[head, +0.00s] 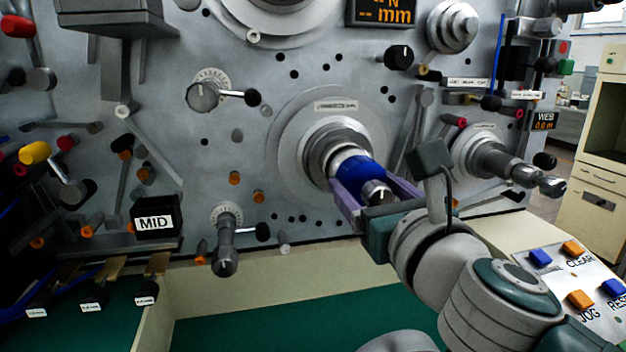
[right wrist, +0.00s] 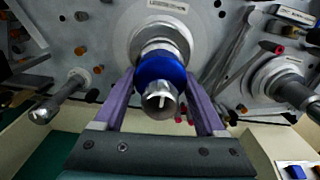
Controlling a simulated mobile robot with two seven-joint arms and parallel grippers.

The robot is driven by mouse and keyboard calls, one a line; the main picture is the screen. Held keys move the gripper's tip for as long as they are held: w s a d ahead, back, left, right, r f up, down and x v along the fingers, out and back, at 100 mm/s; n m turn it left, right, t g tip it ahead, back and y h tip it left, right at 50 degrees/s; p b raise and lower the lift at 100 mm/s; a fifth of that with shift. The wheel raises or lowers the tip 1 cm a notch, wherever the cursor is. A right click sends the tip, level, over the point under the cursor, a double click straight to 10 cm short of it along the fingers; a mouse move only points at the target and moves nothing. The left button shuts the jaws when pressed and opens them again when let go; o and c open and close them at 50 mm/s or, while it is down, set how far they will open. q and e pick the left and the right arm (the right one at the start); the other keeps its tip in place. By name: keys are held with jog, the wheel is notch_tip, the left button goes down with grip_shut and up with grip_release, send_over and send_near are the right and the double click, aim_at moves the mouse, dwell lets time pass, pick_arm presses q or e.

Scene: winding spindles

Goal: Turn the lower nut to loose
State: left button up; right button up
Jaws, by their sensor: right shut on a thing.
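A blue nut (head: 362,170) sits around the silver spindle in the middle of the machine's grey front panel. In the right wrist view the blue nut (right wrist: 160,68) is centred, with the slotted metal spindle end (right wrist: 160,101) sticking out toward me. My right gripper (head: 357,178) has one purple finger on each side of the nut and is shut on it. The fingers hide parts of the nut's sides. In the right wrist view the gripper (right wrist: 160,76) comes straight at the spindle from the front. My left gripper is not in view.
Another spindle (head: 505,165) sticks out to the right of the nut. A knobbed lever (head: 226,243) stands out lower left. A black MID box (head: 155,221) is farther left. A button panel (head: 575,275) lies at lower right. Green surface (head: 270,330) below is clear.

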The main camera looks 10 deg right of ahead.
jog(key=n+p, duration=0.2)
jog(key=n, duration=0.3)
jog(key=n+p, duration=0.1)
jog(key=n, duration=0.5)
jog(key=shift+d+r, duration=0.1)
jog(key=n+p, duration=0.1)
jog(key=n, duration=0.6)
jog(key=shift+p, duration=0.4)
jog(key=n, duration=0.3)
jog(key=shift+n+p, duration=0.35)
jog(key=shift+n, duration=0.45)
jog(key=o, duration=1.3)
